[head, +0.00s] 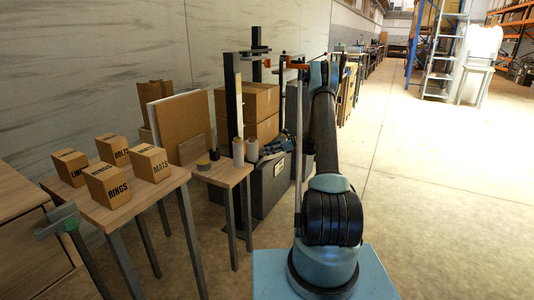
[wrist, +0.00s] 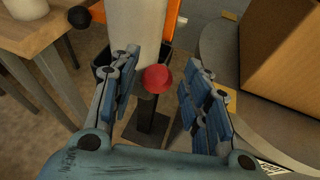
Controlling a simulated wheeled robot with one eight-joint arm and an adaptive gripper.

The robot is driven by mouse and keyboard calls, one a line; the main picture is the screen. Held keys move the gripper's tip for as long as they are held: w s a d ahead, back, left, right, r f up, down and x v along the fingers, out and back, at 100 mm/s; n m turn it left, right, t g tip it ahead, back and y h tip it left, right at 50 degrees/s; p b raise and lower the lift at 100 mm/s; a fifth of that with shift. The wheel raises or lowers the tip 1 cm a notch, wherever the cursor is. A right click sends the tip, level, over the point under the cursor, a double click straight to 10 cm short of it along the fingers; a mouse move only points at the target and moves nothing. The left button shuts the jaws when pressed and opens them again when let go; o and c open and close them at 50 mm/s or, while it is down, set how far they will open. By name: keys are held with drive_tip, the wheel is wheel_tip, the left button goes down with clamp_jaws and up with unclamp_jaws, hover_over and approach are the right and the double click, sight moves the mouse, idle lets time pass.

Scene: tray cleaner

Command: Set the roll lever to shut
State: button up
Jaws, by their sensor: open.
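In the wrist view, a round red knob (wrist: 157,78) shows between the two blue-padded fingers of my gripper (wrist: 159,72). The fingers are spread, with visible space on both sides of the knob, and nothing is held. A pale upright cylinder (wrist: 137,30) and an orange part (wrist: 173,18) show beyond the fingertips. A black ball (wrist: 79,17) is at upper left. I cannot tell for sure which of these belongs to the roll lever, or its setting. In the head view, my gripper (head: 273,148) is small and dark beside the machine, and the knob cannot be made out.
A small wooden table (head: 222,172) with pale rolls (head: 238,153) stands left of my gripper. Another table (head: 130,207) holds several labelled boxes. Large cartons (head: 262,101) stand behind, between dark posts (head: 234,100). The floor (head: 430,190) at right is clear.

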drive_tip(key=v, duration=1.1)
drive_tip(key=shift+w+d, duration=0.15)
